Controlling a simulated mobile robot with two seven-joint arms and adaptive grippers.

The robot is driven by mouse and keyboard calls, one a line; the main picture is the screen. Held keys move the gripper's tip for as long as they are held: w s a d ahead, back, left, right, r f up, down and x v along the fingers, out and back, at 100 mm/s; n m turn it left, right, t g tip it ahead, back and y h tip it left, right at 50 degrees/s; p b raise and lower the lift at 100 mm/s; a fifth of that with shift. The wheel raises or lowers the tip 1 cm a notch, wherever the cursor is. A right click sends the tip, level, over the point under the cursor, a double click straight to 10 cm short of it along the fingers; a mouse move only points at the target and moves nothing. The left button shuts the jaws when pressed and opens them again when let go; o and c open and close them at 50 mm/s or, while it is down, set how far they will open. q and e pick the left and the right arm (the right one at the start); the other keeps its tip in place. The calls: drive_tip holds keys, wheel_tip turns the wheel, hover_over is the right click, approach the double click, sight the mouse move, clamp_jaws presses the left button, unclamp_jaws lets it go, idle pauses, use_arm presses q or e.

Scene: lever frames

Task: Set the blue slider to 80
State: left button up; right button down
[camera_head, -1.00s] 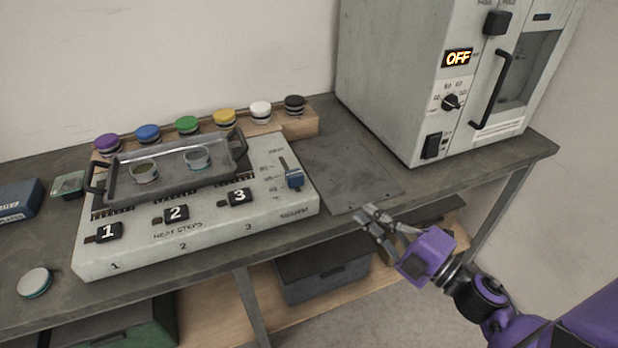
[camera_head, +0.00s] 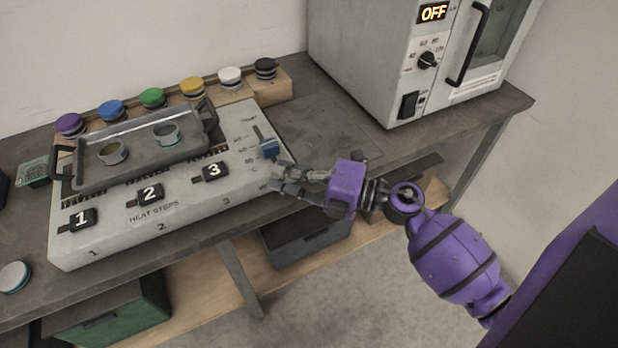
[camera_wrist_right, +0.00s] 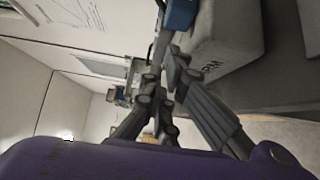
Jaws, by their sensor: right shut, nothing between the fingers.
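The blue slider (camera_head: 269,148) sits on a slot at the right end of the light grey control panel (camera_head: 130,232), next to a printed scale. The slider stands near the lower part of its slot; the exact reading is too small to tell. My right gripper (camera_head: 275,176) is shut and empty just in front of the slider, by the panel's front right corner. In the right wrist view the fingers (camera_wrist_right: 170,75) are close to the blue slider (camera_wrist_right: 181,13) at the top; I cannot tell if they touch. My left gripper is not in view.
A dark tray (camera_head: 100,181) with two small round containers lies across the panel's back. A row of coloured knobs (camera_head: 152,97) stands behind. A grey oven-like machine (camera_head: 375,60) reading OFF stands at the right. The bench between panel and machine is clear.

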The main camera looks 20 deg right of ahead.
sight(269, 150)
drive_tip(key=w, duration=0.3)
drive_tip(key=shift+d, duration=0.1)
drive_tip(key=w, duration=0.4)
drive_tip(key=shift+w, duration=0.25)
drive_tip(key=shift+s, duration=0.1)
